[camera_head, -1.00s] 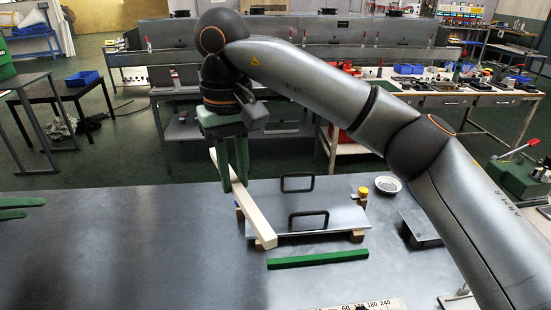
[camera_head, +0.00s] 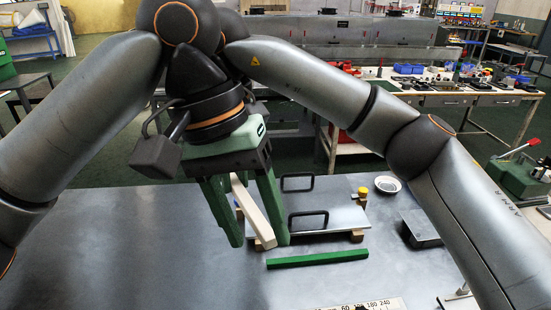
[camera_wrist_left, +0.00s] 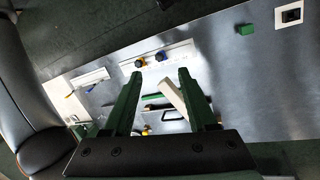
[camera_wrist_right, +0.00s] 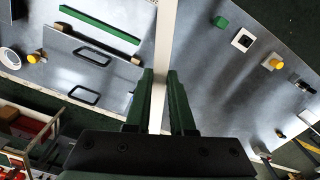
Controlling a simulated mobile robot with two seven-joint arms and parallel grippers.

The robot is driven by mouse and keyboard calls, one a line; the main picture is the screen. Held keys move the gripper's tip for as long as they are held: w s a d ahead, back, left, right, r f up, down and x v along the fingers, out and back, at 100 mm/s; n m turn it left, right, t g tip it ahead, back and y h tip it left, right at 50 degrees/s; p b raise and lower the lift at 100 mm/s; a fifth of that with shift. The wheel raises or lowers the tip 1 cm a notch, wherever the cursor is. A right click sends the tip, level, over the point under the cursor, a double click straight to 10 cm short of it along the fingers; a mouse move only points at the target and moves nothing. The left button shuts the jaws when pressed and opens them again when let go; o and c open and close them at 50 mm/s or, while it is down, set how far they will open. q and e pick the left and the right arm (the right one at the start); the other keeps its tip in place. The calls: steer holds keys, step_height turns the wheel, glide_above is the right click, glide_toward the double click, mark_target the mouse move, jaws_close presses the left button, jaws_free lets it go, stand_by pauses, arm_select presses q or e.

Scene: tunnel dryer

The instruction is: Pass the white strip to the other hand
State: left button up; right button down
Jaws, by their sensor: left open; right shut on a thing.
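The white strip (camera_head: 254,214) is a long pale bar, held tilted above the grey table. My right gripper (camera_wrist_right: 160,74) is shut on the strip, which runs on past its fingertips in the right wrist view (camera_wrist_right: 165,35). In the head view my left gripper hides the right one. My left gripper (camera_head: 258,241) is open, its green fingers wide apart and pointing down. The strip shows between these fingers in the head view and in the left wrist view (camera_wrist_left: 172,97), nearer the right-hand finger there. Whether it lies fully between them in depth I cannot tell.
A metal plate (camera_head: 345,220) with two black handles rests on wooden blocks on the table. A green bar (camera_head: 318,258) lies in front of it. A round dish (camera_head: 388,185) and a grey block (camera_head: 422,232) are to the right. The table's left front is clear.

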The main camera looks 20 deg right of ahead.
arm_select(q)
step_height(320, 180, up, 2)
steer(key=s+d+n+t+y, duration=0.1)
steer(key=n+t+y, duration=0.1)
arm_select(e)
steer(key=shift+a, duration=0.1)
arm_select(q)
steer(key=n+t+y, duration=0.1)
steer(key=n+t, duration=0.3)
steer(key=n, duration=0.1)
glide_toward(258, 217)
step_height(258, 217, up, 2)
steer(key=s, duration=0.2)
steer(key=shift+n+t, duration=0.3)
steer(key=x, duration=1.1)
steer(key=shift+w+f, duration=0.25)
steer(key=shift+w, duration=0.15)
steer(key=shift+c, duration=0.2)
jaws_close()
arm_select(e)
steer(key=c, duration=0.7)
jaws_free()
